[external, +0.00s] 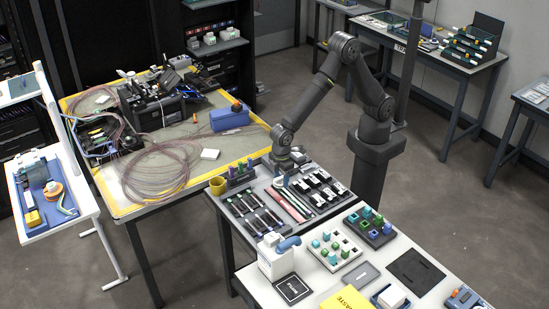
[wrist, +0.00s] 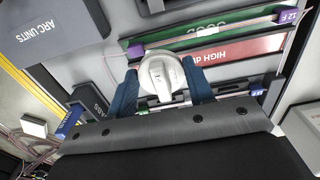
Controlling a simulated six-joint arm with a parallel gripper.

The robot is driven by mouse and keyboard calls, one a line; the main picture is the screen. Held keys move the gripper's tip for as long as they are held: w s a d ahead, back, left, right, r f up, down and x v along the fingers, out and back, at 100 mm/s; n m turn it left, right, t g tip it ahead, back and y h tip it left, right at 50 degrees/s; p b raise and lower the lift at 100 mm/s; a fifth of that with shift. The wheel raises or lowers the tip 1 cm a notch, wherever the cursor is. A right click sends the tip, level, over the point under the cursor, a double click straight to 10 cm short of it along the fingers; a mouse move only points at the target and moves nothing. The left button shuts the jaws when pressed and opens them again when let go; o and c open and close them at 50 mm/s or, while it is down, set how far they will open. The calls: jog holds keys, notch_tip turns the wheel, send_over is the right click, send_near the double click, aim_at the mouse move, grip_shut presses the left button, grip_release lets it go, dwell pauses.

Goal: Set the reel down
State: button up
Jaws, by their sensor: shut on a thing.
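The reel (wrist: 165,78) is a round, pale white piece with a raised hub in the wrist view. It sits between the two blue fingers of my gripper (wrist: 161,92), which is shut on it. Behind it lie a green strip and a red panel with partly hidden lettering. In the external view my gripper (external: 283,170) is low over the dark tray area of the near bench. The reel is too small there to make out clearly. I cannot tell whether it touches the surface below.
A grey "ARC UNITS" panel (wrist: 52,30) is at the wrist view's upper left. A purple-ended rod (wrist: 210,34) crosses above the reel. The dark tray (external: 258,218) holds several rods; a yellow cup (external: 217,186) stands left. A cluttered yellow-edged table (external: 190,130) is behind.

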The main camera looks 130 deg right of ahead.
jog(key=s+d+r, duration=0.3)
jog(key=s+d, duration=0.1)
jog(key=d, duration=0.6)
jog(key=s+d+r, duration=0.3)
jog(key=s+d, duration=0.1)
jog(key=d, duration=0.6)
send_over(265, 177)
notch_tip(265, 177, down, 7)
jog(key=shift+f, duration=2)
jog(key=shift+f, duration=0.1)
jog(key=o, duration=1)
jog(key=shift+c, duration=0.2)
